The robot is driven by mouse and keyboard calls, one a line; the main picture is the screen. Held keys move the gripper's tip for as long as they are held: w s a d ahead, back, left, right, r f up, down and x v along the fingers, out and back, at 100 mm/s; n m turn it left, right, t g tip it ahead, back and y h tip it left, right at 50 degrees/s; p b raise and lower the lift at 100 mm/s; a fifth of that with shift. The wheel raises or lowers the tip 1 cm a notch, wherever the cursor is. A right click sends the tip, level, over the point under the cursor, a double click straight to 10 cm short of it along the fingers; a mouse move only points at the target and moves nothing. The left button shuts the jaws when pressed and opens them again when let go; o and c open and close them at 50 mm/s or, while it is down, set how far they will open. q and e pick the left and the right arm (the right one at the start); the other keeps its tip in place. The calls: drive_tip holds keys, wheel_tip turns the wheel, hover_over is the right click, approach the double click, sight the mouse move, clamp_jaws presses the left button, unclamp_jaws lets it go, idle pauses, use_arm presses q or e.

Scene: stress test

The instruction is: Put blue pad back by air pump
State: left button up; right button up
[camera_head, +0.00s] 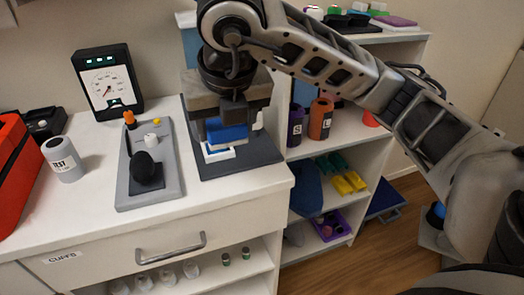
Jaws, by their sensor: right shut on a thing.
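My right gripper (227,122) comes down from the top over the white counter. It is shut on the blue pad (226,134), which shows between and below the fingers. The pad is just above a small white block (218,154) on a dark grey board (243,160); I cannot tell whether they touch. Left of it is a grey board (172,187) with a black bulb (144,163) and orange, white and yellow knobs. This may be the air pump, but no label shows. My left gripper is not in view.
A dial gauge (106,82) stands at the back of the counter (95,215). A white TEST bottle (64,160) and a red case (17,170) are at the left. Shelves (365,130) with cups and bins stand at the right. A drawer handle (170,249) sticks out in front.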

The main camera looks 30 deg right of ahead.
drive_tip(key=w+d+f, duration=0.1)
drive_tip(key=d+f, duration=0.1)
drive_tip(key=d, duration=0.1)
drive_tip(key=w+d+f+b, duration=0.1)
drive_tip(key=w+d+f, duration=0.1)
drive_tip(key=d+f, duration=0.1)
drive_tip(key=w+d+f+b, duration=0.1)
drive_tip(key=w+d+f, duration=0.1)
drive_tip(key=d+f, duration=0.1)
drive_tip(key=shift+w+d, duration=0.15)
drive_tip(key=shift+d, duration=0.35)
drive_tip(key=f, duration=0.2)
drive_tip(key=d+f, duration=0.1)
drive_tip(key=shift+w+f, duration=0.2)
drive_tip(key=shift+w, duration=0.05)
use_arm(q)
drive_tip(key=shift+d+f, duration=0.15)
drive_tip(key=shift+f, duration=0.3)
use_arm(e)
drive_tip(key=shift+f, duration=0.5)
use_arm(q)
drive_tip(key=shift+b, duration=0.3)
use_arm(e)
drive_tip(key=shift+f, duration=0.1)
drive_tip(key=o, duration=0.9)
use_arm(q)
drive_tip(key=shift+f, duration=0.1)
